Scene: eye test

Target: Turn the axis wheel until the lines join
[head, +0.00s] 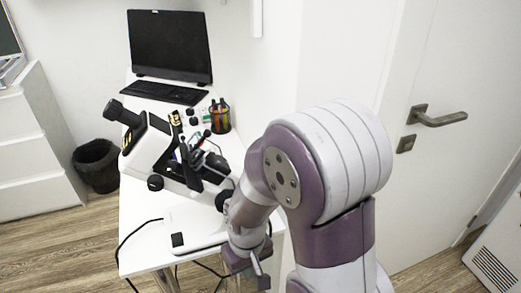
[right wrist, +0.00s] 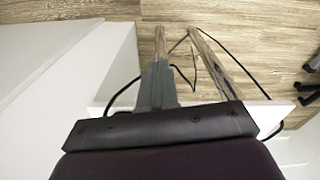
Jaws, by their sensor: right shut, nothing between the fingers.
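A white and black optical instrument (head: 150,150) stands on the white table, with a tilted eyepiece tube (head: 122,112) at its upper left. A round black knob (head: 155,183) sticks out low on its near side, and another dark round part (head: 222,200) shows at its right end beside my arm. I cannot tell which is the axis wheel. The lines do not show. My right gripper (head: 262,277) is beyond the table's near right edge, low and apart from the instrument. In the right wrist view its fingers (right wrist: 157,85) are together and empty, pointing toward the floor. My left gripper is not in view.
A monitor (head: 170,45), keyboard (head: 163,92) and pen holder (head: 220,117) stand farther back on the table. A door with a handle (head: 438,118) is at right. A bin (head: 97,165) and drawers (head: 35,150) are at left. Black cables (right wrist: 185,72) hang near table legs.

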